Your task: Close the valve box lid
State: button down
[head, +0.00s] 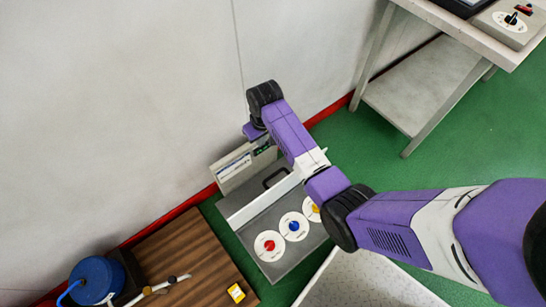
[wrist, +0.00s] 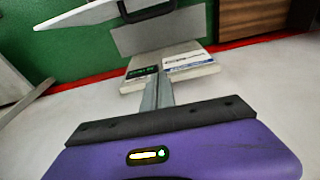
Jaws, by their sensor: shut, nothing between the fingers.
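The valve box (head: 262,241) stands on the floor by the wall in the head view. Its grey face carries a red, a blue and a yellow dial, the yellow one partly covered by my arm. A grey panel with a black handle (head: 275,178), which looks like the lid, is behind the dials; a pale upright strip lies between them. The wrist view shows the grey panel (wrist: 160,34) and handle too. My gripper (wrist: 158,90) is shut and empty, its fingers pointing towards the pale labelled units beyond the panel. In the head view my arm hides the fingertips.
Pale labelled units (head: 234,171) are by the wall behind the panel. A brown wooden surface (head: 185,245) with a blue round container (head: 97,279) is at lower left. A pale table (head: 452,28) stands upper right. Green floor (head: 465,140) is clear on the right.

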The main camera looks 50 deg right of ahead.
aim_at(274, 187)
jog(key=s+a+f+g+b, duration=0.1)
jog(key=s+f, duration=0.4)
jog(key=f, duration=0.6)
jog(key=shift+s+a+f+b, duration=0.15)
jog(key=shift+a+f+b, duration=0.1)
jog(key=shift+b, duration=0.3)
